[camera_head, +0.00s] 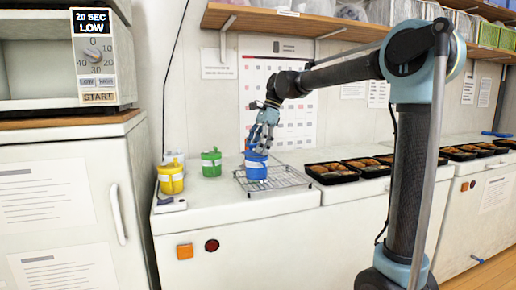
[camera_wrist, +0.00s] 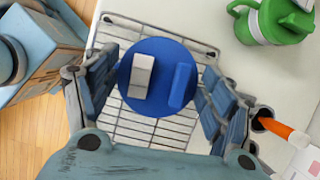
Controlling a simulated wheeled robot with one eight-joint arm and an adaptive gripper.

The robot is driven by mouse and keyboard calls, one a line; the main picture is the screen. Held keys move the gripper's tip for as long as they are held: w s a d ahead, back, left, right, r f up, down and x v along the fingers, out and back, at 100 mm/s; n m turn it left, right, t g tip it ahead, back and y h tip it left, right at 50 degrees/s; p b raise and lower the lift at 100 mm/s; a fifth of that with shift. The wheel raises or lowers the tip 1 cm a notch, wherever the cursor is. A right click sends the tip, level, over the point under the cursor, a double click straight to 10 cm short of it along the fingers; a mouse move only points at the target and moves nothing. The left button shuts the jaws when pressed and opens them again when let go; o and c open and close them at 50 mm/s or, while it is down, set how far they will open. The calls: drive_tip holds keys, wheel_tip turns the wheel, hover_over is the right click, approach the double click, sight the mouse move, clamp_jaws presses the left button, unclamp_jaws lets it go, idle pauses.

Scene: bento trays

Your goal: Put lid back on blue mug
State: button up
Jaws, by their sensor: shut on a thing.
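The blue mug (camera_head: 256,171) stands on a wire rack on the white counter, with a pale label on its side. My gripper (camera_head: 262,142) is directly above it, pointing down. In the wrist view, the round blue lid (camera_wrist: 157,99) sits between my gripper's two fingers (camera_wrist: 157,85), which are shut on it from both sides. A white block and a blue bar stand on the lid's top. The lid covers whatever is below it in the wrist view. I cannot tell whether the lid touches the mug's rim.
The wire rack (camera_head: 290,183) extends right of the mug. A green mug (camera_head: 211,163) and a yellow mug (camera_head: 171,178) stand to the left. Black food trays (camera_head: 331,178) line the counter to the right. A shelf (camera_head: 290,25) hangs above. An orange-tipped thing (camera_wrist: 281,130) shows beside my gripper.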

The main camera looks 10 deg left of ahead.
idle(0.8)
drive_tip(key=o, duration=1.2)
drive_tip(key=shift+c, duration=0.2)
drive_tip(key=shift+f, duration=0.1)
drive_tip(key=shift+r, duration=3.55)
clamp_jaws()
